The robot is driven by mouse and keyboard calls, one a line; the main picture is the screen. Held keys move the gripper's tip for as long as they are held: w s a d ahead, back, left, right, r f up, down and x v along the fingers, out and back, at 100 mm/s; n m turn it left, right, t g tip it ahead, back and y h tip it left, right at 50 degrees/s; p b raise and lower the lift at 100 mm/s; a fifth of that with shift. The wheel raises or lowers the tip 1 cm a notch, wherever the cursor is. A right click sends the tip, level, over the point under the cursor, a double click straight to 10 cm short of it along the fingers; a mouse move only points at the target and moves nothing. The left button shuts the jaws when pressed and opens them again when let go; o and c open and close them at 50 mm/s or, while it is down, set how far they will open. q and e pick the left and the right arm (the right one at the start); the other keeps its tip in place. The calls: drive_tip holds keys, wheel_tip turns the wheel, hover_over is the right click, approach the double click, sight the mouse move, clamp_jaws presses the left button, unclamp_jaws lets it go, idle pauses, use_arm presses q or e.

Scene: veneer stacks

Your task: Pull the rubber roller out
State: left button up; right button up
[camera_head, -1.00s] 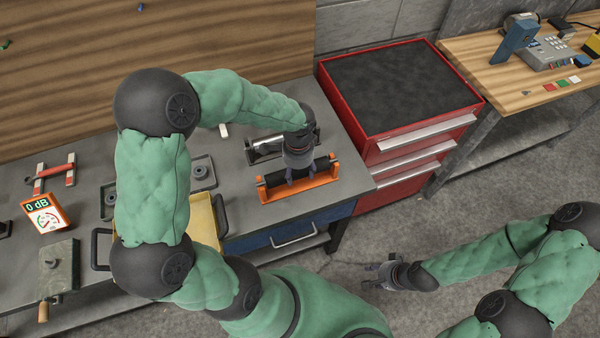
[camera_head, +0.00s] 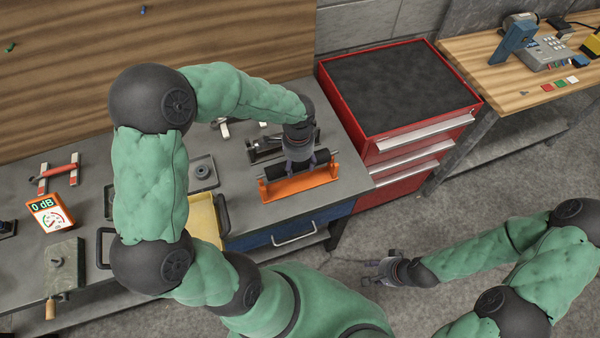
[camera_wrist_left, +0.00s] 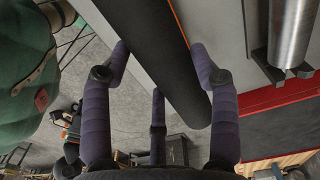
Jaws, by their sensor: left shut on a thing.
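The rubber roller (camera_head: 277,171) is a black cylinder above the orange cradle (camera_head: 300,189) near the right end of the grey bench. My left gripper (camera_head: 306,163) points down from above with its fingers around the roller, shut on it. The left wrist view shows the black roller (camera_wrist_left: 165,65) between the purple fingers, running diagonally. The roller looks slightly raised from the cradle; their exact gap is hard to tell. My right gripper (camera_head: 372,273) hangs over the floor, away from the bench; its finger opening is too small to judge.
A metal roller (camera_wrist_left: 290,35) on its own stand sits just behind the cradle. A yellow tray (camera_head: 205,222) lies to the left, partly behind my left arm. A red tool cabinet (camera_head: 400,85) stands right of the bench.

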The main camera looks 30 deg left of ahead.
use_arm(q)
drive_tip(key=shift+r, duration=0.15)
drive_tip(key=shift+r+p, duration=1.6)
drive_tip(key=shift+r, duration=0.3)
drive_tip(key=shift+f, duration=0.1)
